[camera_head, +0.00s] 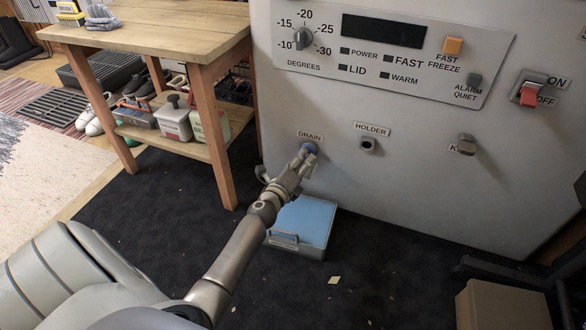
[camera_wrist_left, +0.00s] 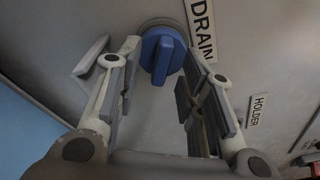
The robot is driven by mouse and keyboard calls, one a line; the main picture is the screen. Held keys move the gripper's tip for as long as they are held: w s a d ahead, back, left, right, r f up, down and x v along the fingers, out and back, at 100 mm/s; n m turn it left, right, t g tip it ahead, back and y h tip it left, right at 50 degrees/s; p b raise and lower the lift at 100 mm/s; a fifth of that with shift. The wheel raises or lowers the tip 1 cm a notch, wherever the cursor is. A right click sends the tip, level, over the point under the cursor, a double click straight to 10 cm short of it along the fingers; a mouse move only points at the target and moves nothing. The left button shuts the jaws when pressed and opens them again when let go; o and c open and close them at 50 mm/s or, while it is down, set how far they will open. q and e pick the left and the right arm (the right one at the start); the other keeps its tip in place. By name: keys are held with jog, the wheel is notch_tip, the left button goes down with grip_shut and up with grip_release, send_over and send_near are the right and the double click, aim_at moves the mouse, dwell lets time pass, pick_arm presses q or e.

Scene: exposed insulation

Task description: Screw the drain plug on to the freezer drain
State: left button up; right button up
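The blue drain plug (camera_head: 309,147) sits at the freezer drain, beside the DRAIN label on the freezer front (camera_head: 400,200). It also shows in the left wrist view (camera_wrist_left: 162,54), with its raised grip bar facing me and a grey ring behind it. The drain opening is hidden behind it. My left gripper (camera_head: 302,161) reaches up to the plug. In the left wrist view its two fingers (camera_wrist_left: 160,72) are spread on either side of the plug, with gaps visible. Whether the plug is screwed tight cannot be told. My right gripper is not in view.
A blue-topped tray (camera_head: 305,222) stands on the dark floor below the drain. The holder socket (camera_head: 368,144) and a key switch (camera_head: 465,145) are right of the drain. A wooden bench (camera_head: 205,125) stands left; a cardboard box (camera_head: 503,305) is lower right.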

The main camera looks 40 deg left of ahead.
pick_arm(q)
jog(key=s+d, duration=0.1)
jog(key=s, duration=1)
jog(key=shift+d+r, duration=0.35)
